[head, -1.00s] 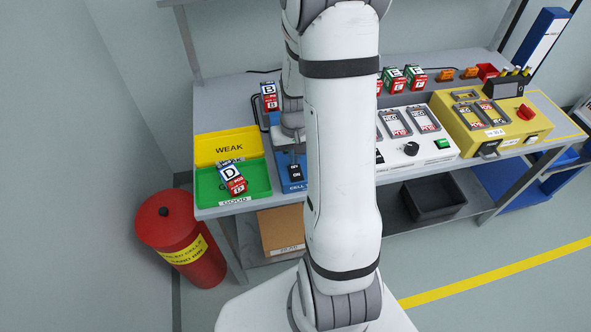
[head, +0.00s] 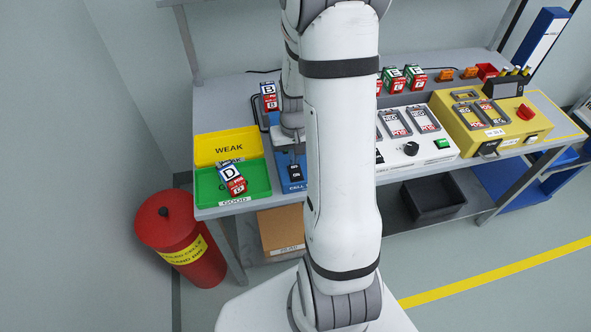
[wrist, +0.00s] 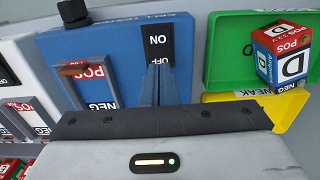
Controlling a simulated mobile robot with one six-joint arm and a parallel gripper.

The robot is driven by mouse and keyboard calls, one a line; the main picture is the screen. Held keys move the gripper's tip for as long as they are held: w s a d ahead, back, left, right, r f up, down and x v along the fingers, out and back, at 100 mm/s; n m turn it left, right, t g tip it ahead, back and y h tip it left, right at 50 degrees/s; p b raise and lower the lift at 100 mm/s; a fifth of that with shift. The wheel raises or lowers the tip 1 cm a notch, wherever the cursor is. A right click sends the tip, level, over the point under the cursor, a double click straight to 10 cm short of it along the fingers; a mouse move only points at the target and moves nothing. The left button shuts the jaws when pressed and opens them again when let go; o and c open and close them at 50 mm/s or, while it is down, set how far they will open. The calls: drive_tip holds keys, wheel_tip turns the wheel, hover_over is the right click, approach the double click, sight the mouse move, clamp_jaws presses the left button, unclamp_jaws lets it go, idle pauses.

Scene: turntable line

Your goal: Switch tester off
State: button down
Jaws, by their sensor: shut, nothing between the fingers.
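The blue cell tester (wrist: 113,40) fills the upper middle of the wrist view. In the head view the tester (head: 284,160) is mostly hidden behind my arm. Its black rocker switch (wrist: 157,38) carries ON and OFF marks and also shows in the head view (head: 295,172). My gripper (wrist: 160,70) is shut and empty, with its fingertips over the OFF end of the switch. I cannot tell whether they touch it or which way the rocker is tilted. The tester's bay (wrist: 84,78) shows POS and NEG labels and no cell.
A green GOOD tray (head: 208,194) holds a cell marked D (head: 232,178). A yellow WEAK tray (head: 215,138) lies behind it. A cell marked B (head: 269,98) stands behind the tester. A white unit (head: 430,155) and a yellow unit (head: 510,130) stand to the right.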

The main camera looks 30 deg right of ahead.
drive_tip(key=shift+f+b, duration=0.75)
drive_tip(key=shift+f, duration=0.2)
idle(0.3)
drive_tip(key=shift+r, duration=0.15)
drive_tip(key=shift+r+p, duration=2.4)
drive_tip(key=shift+r, duration=1)
drive_tip(key=shift+r, duration=0.15)
drive_tip(key=s+a+r+n+t, duration=0.1)
drive_tip(key=s+a+r, duration=0.5)
drive_tip(key=r, duration=0.3)
drive_tip(key=s+a+r+n+t, duration=0.2)
drive_tip(key=s+a+r, duration=0.4)
drive_tip(key=r, duration=0.4)
drive_tip(key=shift+s+a+r, duration=0.2)
drive_tip(key=shift+s, duration=0.2)
